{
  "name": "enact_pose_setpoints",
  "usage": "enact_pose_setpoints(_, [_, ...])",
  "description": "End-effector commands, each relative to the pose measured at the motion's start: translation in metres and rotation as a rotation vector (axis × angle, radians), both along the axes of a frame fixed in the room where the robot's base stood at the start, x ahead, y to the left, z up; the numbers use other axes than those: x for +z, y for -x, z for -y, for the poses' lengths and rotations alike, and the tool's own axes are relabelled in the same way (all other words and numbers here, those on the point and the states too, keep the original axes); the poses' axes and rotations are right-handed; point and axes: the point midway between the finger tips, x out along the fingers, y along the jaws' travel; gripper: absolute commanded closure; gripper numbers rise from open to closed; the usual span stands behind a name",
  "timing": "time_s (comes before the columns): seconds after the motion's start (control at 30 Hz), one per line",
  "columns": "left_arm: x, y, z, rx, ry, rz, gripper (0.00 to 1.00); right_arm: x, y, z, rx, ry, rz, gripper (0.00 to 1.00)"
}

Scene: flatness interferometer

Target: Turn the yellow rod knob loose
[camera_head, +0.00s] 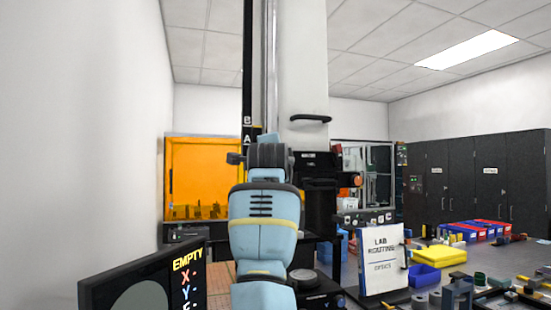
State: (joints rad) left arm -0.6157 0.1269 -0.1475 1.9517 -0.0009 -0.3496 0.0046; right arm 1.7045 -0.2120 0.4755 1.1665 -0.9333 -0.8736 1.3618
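I cannot make out a yellow rod knob; it may be hidden behind my blue arm, which rises in the middle. That arm ends in a dark wrist part in front of the tall stand, and no fingers show. The stand has a black rail (249,60) marked B and A and a wide pale column (304,75) with a black handle (310,118). A small dark knob-like part (235,158) sticks out left of the wrist. A small orange round part (357,180) shows right of the stand. Neither gripper can be seen.
A monitor (140,295) reading EMPTY stands at lower left. An orange-panelled enclosure (205,170) is behind it. Dark cabinets (475,180) line the back right.

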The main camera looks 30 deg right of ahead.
Motion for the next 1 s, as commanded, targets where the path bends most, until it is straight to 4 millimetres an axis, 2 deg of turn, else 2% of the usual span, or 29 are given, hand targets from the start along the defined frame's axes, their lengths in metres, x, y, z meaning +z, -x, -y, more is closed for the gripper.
enact_pose_setpoints(0.37, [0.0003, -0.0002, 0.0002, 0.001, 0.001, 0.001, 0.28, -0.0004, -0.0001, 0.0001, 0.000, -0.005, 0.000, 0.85])
enact_pose_setpoints(0.4, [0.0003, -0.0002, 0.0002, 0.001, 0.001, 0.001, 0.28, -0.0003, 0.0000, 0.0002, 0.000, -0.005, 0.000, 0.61])
enact_pose_setpoints(0.57, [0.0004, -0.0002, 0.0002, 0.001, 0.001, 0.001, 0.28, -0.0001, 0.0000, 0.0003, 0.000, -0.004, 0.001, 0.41])
enact_pose_setpoints(1.0, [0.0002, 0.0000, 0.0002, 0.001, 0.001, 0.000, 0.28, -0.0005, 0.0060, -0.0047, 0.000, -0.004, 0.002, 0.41])
